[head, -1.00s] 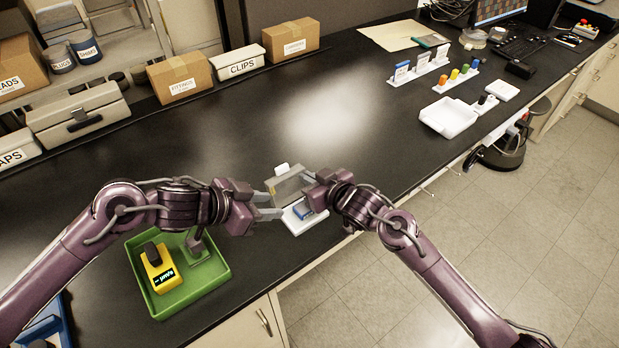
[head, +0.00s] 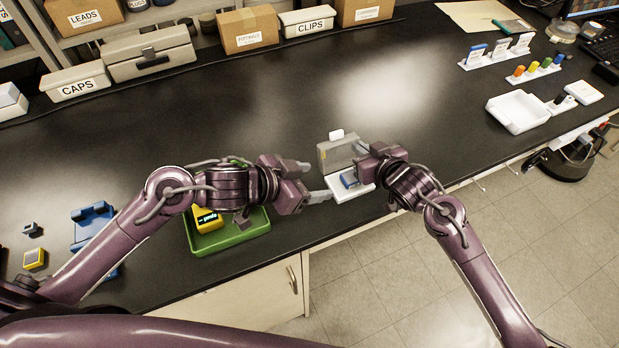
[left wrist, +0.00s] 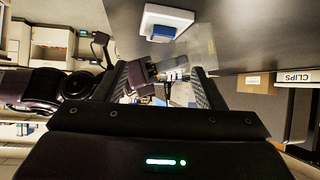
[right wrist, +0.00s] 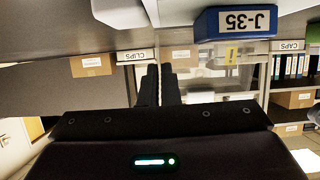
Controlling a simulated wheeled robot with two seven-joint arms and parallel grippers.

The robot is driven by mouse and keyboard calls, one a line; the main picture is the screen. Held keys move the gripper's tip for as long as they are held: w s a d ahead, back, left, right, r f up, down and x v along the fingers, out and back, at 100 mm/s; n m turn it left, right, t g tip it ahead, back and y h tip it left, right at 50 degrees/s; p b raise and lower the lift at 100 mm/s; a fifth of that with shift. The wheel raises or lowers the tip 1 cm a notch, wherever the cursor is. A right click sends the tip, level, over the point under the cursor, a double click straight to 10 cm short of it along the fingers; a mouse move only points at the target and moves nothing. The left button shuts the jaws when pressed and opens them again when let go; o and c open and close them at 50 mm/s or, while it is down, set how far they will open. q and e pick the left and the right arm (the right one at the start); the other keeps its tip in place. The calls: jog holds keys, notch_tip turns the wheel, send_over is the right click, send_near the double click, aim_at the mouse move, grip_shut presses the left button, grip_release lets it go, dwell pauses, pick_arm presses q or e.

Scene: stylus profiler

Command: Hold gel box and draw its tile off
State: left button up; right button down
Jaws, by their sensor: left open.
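The gel box has a white base (head: 354,190) and a raised see-through lid (head: 337,153). It stands near the front edge of the bench. The blue tile (head: 348,181) sits on the base; its label reads J-35 upside down in the right wrist view (right wrist: 248,22). My left gripper (head: 320,180) is open and empty just left of the box, its fingers spread towards it; the box shows beyond them in the left wrist view (left wrist: 165,32). My right gripper (head: 360,158) is at the lid's right edge, fingers close together on it. Its exact contact is partly hidden.
A green tray (head: 235,237) with a yellow device (head: 207,220) stands left of the box, below my left forearm. A white tray (head: 517,112) and small coloured pieces stand at the right. The bench behind the box is clear.

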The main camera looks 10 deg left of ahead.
aim_at(348, 178)
pick_arm(q)
jog(key=x, duration=1.1)
jog(key=shift+w+a+f, duration=0.1)
jog(key=shift+w+f, duration=0.15)
jog(key=shift+f, duration=0.2)
grip_shut()
